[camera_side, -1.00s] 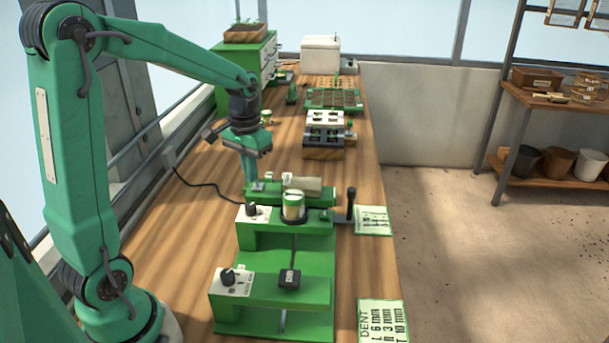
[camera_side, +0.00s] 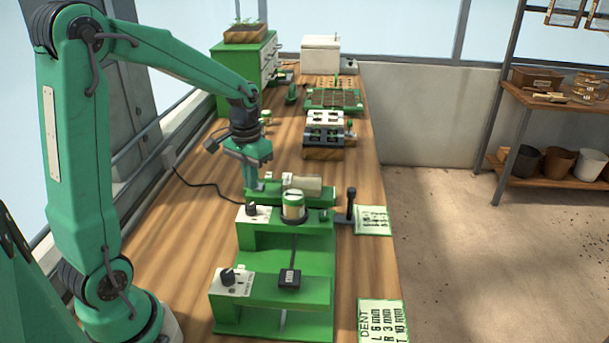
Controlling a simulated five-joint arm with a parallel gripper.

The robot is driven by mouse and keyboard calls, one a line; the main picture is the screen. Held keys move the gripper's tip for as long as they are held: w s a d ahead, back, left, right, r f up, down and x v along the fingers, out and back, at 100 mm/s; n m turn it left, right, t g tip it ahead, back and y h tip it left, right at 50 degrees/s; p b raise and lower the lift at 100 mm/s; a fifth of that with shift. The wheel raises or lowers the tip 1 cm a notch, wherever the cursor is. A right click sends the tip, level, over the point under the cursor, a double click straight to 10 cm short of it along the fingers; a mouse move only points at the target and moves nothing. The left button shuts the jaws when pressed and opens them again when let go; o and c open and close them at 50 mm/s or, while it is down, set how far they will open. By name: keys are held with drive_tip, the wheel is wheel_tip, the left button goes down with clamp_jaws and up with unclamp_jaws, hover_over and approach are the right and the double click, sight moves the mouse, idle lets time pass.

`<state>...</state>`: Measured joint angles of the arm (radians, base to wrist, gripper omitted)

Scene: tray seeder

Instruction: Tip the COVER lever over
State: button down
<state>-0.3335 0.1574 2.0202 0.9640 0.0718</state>
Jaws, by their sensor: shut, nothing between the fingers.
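The green seeder machine (camera_side: 312,258) stands along the bench in the foreground. A black lever (camera_side: 351,203) with a round knob stands upright at its right side. I can read no COVER label, so I cannot tell whether this is the COVER lever. My gripper (camera_side: 250,186) is shut and empty, pointing down at the far left end of the machine, well left of the black lever. Its fingertips are close to a small green part beside a pale roller (camera_side: 302,183). Whether they touch it is too small to tell.
Black knobs on white plates (camera_side: 253,212) and a cream canister (camera_side: 293,206) rise from the machine. Behind are a punched block (camera_side: 325,122), a seed tray (camera_side: 333,98) and a green cabinet (camera_side: 240,72). Printed cards (camera_side: 374,221) lie at the bench's right edge.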

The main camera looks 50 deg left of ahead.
drive_tip(key=shift+w+a, duration=0.4)
drive_tip(key=shift+w, duration=0.05)
drive_tip(key=shift+w+a, duration=0.3)
drive_tip(key=shift+a, duration=0.05)
drive_tip(key=shift+w+a, duration=0.15)
drive_tip(key=shift+w+a+f, duration=0.1)
drive_tip(key=shift+f, duration=0.1)
idle(0.6)
